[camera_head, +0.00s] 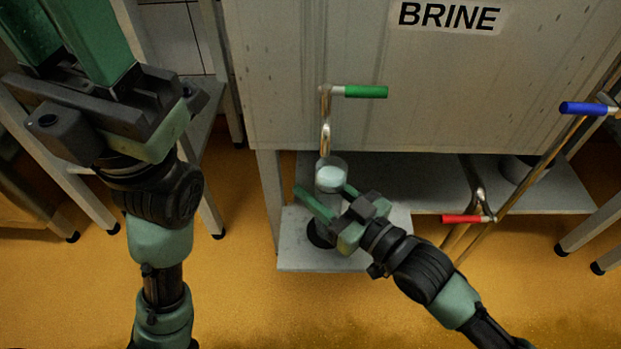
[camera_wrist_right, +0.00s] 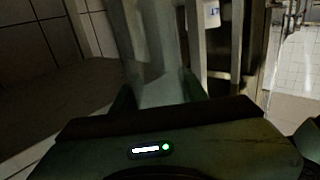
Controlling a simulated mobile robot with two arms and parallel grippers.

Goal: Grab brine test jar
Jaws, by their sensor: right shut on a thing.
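The brine test jar (camera_head: 331,178) is a clear cylinder with pale content showing at its top. It is upright below the green-handled tap (camera_head: 326,120) on the brine tank (camera_head: 340,50). My right gripper (camera_head: 325,200) is shut on the jar, one green finger on each side. In the right wrist view the jar (camera_wrist_right: 158,50) shows as a translucent, blurred shape between the fingers. Whether its bottom touches the shelf is unclear. My left gripper (camera_head: 58,28) is at the upper left, its fingers apart, with the tips cut off by the frame edge.
A low grey shelf (camera_head: 300,262) with a dark round spot (camera_head: 320,236) lies under the tap. A red-handled tap (camera_head: 468,218) and a blue-handled pipe (camera_head: 585,108) stand at the right. Metal table legs (camera_head: 88,205) are at the left. The orange floor in front is clear.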

